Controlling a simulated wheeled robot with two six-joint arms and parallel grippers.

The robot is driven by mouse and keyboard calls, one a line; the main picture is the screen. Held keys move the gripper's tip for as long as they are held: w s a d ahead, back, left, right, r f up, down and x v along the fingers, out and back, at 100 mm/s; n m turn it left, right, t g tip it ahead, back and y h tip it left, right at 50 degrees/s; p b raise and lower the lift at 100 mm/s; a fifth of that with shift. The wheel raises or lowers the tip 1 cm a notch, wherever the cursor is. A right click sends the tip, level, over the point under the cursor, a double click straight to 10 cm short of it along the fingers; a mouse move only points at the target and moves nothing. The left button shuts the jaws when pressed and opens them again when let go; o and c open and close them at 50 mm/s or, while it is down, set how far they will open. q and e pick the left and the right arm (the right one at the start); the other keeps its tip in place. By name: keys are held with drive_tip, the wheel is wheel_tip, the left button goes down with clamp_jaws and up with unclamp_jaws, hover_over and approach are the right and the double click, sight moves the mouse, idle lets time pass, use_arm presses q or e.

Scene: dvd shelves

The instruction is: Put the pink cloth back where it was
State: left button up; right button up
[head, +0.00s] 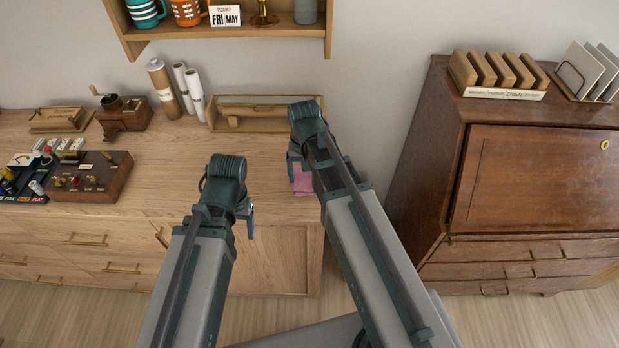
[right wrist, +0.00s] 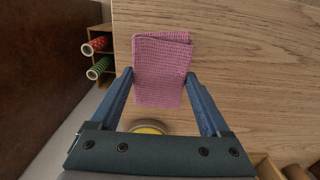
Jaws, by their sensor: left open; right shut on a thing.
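The pink cloth (head: 303,182) shows in the head view under the end of my right arm, at the right end of the wooden counter. It also shows in the right wrist view (right wrist: 162,62), folded, with a waffle weave. My right gripper (right wrist: 159,78) is shut on the cloth, with a blue finger at each side of it. I cannot tell whether the cloth touches the counter. My left gripper (head: 249,222) is open, near the counter's front edge, left of the cloth; its fingers are mostly hidden by its wrist.
The counter (head: 160,195) is bare in the middle. A wooden tray (head: 255,125), paper rolls (head: 190,90), a coffee grinder (head: 123,115) and control panels (head: 90,178) stand on it. A dark bureau (head: 540,180) is at right. A yellow round thing (right wrist: 150,128) is partly hidden.

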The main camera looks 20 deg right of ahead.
sight(309, 177)
drive_tip(key=shift+w+d+f, duration=0.1)
drive_tip(key=shift+w+d, duration=0.55)
drive_tip(key=shift+w, duration=0.1)
drive_tip(key=shift+w+d, duration=0.35)
drive_tip(key=shift+w, duration=0.1)
drive_tip(key=f+b, duration=0.1)
drive_tip(key=b, duration=0.1)
drive_tip(key=f+b, duration=0.1)
drive_tip(key=f, duration=0.1)
drive_tip(key=shift+s+f+b, duration=0.2)
drive_tip(key=shift+f+b, duration=0.1)
drive_tip(key=shift+b, duration=0.05)
drive_tip(key=shift+a, duration=0.1)
drive_tip(key=shift+f, duration=0.1)
drive_tip(key=o, duration=1.2)
drive_tip(key=shift+c, duration=0.2)
wheel_tip(309, 177, up, 12)
drive_tip(key=p, duration=1.2)
